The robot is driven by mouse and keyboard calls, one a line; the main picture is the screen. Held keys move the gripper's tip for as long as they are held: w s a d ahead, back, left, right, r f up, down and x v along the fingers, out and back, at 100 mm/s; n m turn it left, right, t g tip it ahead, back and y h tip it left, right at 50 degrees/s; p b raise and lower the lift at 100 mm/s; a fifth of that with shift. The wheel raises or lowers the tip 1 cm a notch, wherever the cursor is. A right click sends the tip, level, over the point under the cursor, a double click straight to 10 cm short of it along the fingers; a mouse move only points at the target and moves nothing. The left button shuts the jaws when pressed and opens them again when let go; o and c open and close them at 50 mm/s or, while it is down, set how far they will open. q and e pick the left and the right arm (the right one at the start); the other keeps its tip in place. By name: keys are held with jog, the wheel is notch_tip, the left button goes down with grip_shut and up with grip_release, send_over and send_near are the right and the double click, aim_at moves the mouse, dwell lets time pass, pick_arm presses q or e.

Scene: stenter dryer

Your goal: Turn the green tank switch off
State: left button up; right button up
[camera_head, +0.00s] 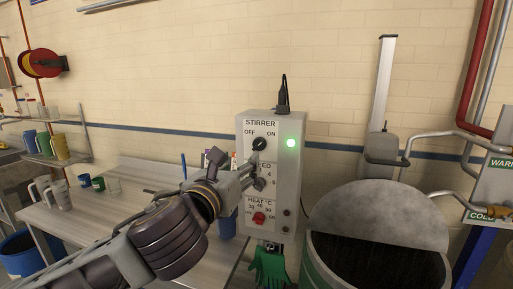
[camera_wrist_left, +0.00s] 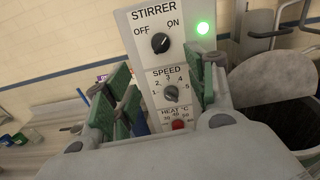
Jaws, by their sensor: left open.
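The grey stirrer control box (camera_head: 286,185) stands upright beside the tank. Its black OFF/ON knob (camera_head: 260,143) sits at the top under the STIRRER label, and a green lamp (camera_head: 291,143) beside it is lit. In the left wrist view the knob (camera_wrist_left: 160,43) is uncovered; I cannot surely read where its pointer stands. My left gripper (camera_head: 250,173) is open just in front of the box, below the OFF/ON knob. In the left wrist view its green-padded fingers (camera_wrist_left: 165,95) frame the speed knob (camera_wrist_left: 171,93), with nothing held. The green tank (camera_head: 318,265) is at lower right.
A grey lid (camera_head: 385,215) stands up on the tank. A red heat knob (camera_head: 258,218) sits low on the box, and a green glove (camera_head: 270,268) hangs below it. A bench (camera_head: 75,222) with mugs is at left. Pipes (camera_head: 430,137) run at right.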

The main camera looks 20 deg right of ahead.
aim_at(257, 146)
pick_arm(q)
jog(key=shift+s+m, duration=0.1)
jog(key=shift+m, duration=0.3)
jog(key=shift+p+x, duration=1.4)
jog(key=shift+x, duration=5.5)
jog(key=c, duration=1.1)
jog(key=shift+o, duration=0.2)
